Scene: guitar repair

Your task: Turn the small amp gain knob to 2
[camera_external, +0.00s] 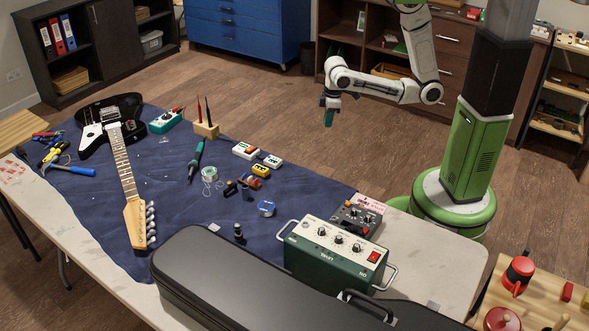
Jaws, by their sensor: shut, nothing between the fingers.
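A green amp-like box (336,257) with a pale top panel, a row of dark knobs, a red switch and side handles stands at the front right of the table. A smaller dark unit (355,219) with small knobs sits just behind it, beside a pink-and-white card. I cannot read any knob markings or tell which knob is the gain knob. My gripper (328,121) points down beyond the table's far edge, well away from both units. It is shut and empty, with greenish fingertips.
A black guitar case (240,285) lies along the table's front, close to the green box. An electric guitar (122,165), soldering iron (195,160) and small pedals (246,150) lie on the blue mat (305,190). The table's right end (440,265) is bare.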

